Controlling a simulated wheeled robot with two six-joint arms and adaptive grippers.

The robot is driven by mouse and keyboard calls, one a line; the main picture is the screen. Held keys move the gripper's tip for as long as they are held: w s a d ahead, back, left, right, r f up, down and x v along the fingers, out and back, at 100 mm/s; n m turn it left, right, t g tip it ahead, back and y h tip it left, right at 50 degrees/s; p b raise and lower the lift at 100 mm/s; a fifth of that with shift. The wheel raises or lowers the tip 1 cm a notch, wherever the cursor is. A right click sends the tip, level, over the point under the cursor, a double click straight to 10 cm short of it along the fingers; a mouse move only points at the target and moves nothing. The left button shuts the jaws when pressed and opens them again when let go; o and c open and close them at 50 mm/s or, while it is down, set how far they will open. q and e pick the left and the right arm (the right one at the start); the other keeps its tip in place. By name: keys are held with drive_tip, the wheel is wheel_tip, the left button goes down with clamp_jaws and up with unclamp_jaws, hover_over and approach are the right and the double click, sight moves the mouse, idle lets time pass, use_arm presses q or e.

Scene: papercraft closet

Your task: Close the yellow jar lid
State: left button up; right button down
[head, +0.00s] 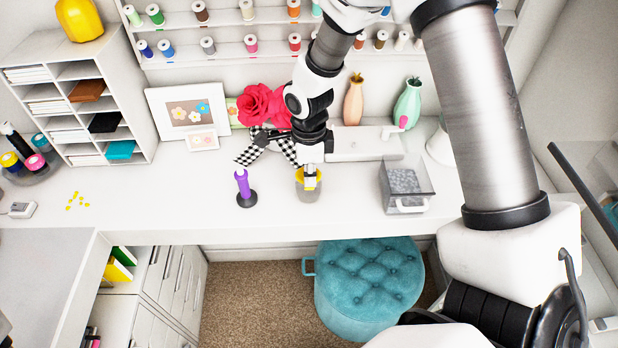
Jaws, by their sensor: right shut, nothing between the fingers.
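The jar with the yellow lid (300,174) stands on the white desk, near its front edge. My left gripper is not in view.
A purple tool on a black base (245,190) stands just left of the jar. A clear box (407,187) stands to the right. Checkered ribbon (250,152) and red flowers (258,105) are behind. A teal stool (368,285) is below the desk. The desk (150,200) is mostly clear at left.

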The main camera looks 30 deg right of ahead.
drive_tip(key=shift+s+a+f+t+b, duration=0.4)
drive_tip(key=shift+s+f+b, duration=0.15)
drive_tip(key=shift+b, duration=0.3)
drive_tip(key=shift+w+d, duration=0.1)
drive_tip(key=shift+w, duration=0.25)
drive_tip(key=shift+s+r+p, duration=0.2)
drive_tip(key=shift+r+p, duration=0.1)
drive_tip(key=shift+w+r+p, duration=0.1)
drive_tip(key=shift+r+p, duration=0.25)
drive_tip(key=shift+r, duration=0.2)
drive_tip(key=shift+r+p, duration=0.45)
drive_tip(key=shift+r, duration=0.05)
drive_tip(key=r+p, duration=0.1)
drive_tip(key=r, duration=0.1)
drive_tip(key=r+p, duration=0.1)
drive_tip(key=p, duration=0.1)
drive_tip(key=shift+w+r+p, duration=0.2)
drive_tip(key=shift+r+p, duration=0.1)
drive_tip(key=shift+r, duration=0.05)
drive_tip(key=shift+r+b, duration=0.4)
drive_tip(key=shift+b, duration=0.5)
use_arm(q)
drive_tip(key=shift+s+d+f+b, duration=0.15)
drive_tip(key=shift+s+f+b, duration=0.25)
drive_tip(key=shift+b, duration=0.45)
use_arm(e)
wheel_tip(320, 180, up, 8)
drive_tip(key=shift+s+r, duration=0.2)
